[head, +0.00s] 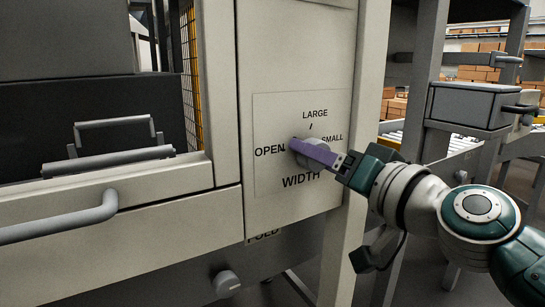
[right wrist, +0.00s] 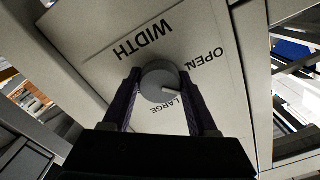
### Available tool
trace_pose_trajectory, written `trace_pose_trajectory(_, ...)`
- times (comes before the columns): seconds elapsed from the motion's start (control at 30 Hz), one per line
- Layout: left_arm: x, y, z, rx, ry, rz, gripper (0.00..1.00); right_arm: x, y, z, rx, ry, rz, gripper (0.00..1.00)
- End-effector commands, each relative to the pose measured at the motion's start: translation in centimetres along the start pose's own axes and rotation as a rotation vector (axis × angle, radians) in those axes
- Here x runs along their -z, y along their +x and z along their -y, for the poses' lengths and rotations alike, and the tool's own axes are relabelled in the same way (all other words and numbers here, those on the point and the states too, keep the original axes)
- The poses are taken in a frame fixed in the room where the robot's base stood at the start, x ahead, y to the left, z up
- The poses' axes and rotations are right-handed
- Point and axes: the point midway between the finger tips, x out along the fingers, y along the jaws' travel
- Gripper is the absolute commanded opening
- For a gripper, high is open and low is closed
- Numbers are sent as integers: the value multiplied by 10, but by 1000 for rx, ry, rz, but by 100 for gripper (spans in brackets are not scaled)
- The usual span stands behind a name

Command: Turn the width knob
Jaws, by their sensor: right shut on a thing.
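The width knob (head: 316,142) is a round grey knob on a pale panel (head: 268,108) marked OPEN, LARGE, SMALL and WIDTH. My right gripper (head: 306,150) reaches in from the right, its purple fingers at the knob. In the right wrist view the knob (right wrist: 158,84) sits between the two fingers, which are shut on its sides. A short light mark on the knob's face points to the right of that picture, toward the side where LARGE and OPEN are printed. In the head view the finger hides part of the knob. My left gripper is not in view.
A second, smaller knob (head: 227,283) sits low under a partly hidden label. A long bar handle (head: 62,224) and a drawer-like handle (head: 115,128) are at the left. A grey box (head: 470,105) on a frame stands behind my right arm.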

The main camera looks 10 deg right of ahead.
Motion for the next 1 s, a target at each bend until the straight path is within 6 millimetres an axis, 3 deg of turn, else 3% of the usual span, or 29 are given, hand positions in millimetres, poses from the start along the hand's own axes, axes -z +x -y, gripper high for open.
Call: trace_pose_trajectory(1.0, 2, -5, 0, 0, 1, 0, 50, 1, 0, 1, 1, 931, 1, 3)
